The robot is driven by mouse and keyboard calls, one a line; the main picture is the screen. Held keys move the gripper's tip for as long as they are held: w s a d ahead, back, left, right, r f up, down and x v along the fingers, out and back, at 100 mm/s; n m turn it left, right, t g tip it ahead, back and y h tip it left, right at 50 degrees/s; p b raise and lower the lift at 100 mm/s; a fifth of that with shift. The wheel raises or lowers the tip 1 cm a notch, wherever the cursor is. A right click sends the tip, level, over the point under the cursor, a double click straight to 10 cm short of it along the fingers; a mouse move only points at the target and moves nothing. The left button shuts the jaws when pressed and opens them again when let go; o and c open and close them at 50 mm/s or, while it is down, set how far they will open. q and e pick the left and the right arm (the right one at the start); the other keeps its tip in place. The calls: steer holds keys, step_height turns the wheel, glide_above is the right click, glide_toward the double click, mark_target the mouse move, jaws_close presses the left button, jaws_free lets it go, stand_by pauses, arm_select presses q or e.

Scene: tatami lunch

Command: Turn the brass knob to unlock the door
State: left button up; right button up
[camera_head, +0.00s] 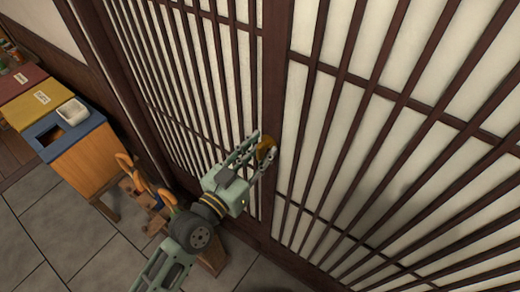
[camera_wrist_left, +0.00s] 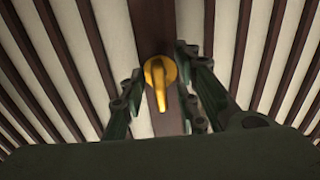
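The brass knob (camera_head: 266,147) is on the dark vertical post of the lattice door (camera_head: 276,80). In the left wrist view the knob (camera_wrist_left: 160,72) shows a round plate with a lever pointing down in the picture. My left gripper (camera_head: 261,152) is at the knob, with its fingers spread on either side of it. In the left wrist view the left gripper (camera_wrist_left: 162,100) is open, with a gap between each finger and the lever. It holds nothing. My right gripper is in neither view.
A wooden bin with a blue top (camera_head: 78,150) stands left of the door, with a white dish (camera_head: 72,111) on it. Yellow (camera_head: 35,102) and red (camera_head: 20,80) tops lie beyond. A low wooden stand with orange-handled items (camera_head: 128,165) is close to my left arm. Grey tiles (camera_head: 60,225) are clear.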

arm_select(q)
steer(key=shift+c, duration=1)
jaws_close()
